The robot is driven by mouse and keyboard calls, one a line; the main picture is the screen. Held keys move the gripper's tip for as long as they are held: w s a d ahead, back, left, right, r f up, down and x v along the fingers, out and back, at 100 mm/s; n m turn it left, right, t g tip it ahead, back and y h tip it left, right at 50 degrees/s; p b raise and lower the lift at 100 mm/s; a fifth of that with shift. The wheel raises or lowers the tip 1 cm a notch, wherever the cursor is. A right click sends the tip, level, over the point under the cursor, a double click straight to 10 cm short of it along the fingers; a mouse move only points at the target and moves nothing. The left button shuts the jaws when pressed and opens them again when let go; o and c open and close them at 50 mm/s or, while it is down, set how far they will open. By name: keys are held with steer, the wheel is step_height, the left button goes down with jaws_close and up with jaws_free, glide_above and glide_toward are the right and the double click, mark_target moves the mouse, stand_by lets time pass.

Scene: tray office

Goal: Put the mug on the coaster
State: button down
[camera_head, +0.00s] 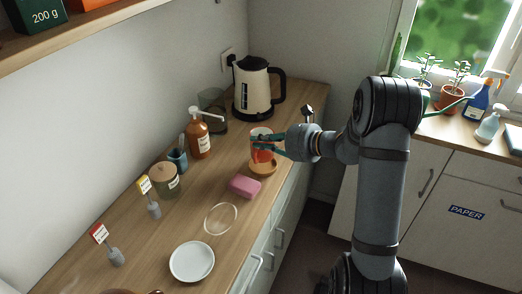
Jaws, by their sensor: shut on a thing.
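The red-orange mug (262,155) is upright near the counter's right edge, below the kettle. My gripper (264,142) reaches it from the right and is shut on it, its dark teal fingers covering part of the mug's upper side. A round orange-brown coaster (264,169) shows just under the mug. I cannot tell whether the mug's base touches it or is slightly above it.
A pink sponge (245,187), a clear round disc (221,219) and a white plate (192,261) lie nearer the front. A cream kettle (256,90), brown pump bottle (199,138) and lidded jar (166,180) stand behind and left.

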step_height(320, 180, down, 4)
steer(key=shift+s+r, duration=0.15)
steer(key=shift+r, duration=0.05)
steer(key=c, duration=2.4)
jaws_free()
steer(key=shift+f, duration=0.1)
steer(key=o, duration=0.4)
steer(key=shift+o, duration=0.7)
steer(key=shift+d, duration=0.2)
steer(key=b+v, duration=0.1)
steer(key=v, duration=1)
steer(key=shift+d+r, duration=0.25)
steer(key=shift+r, duration=0.05)
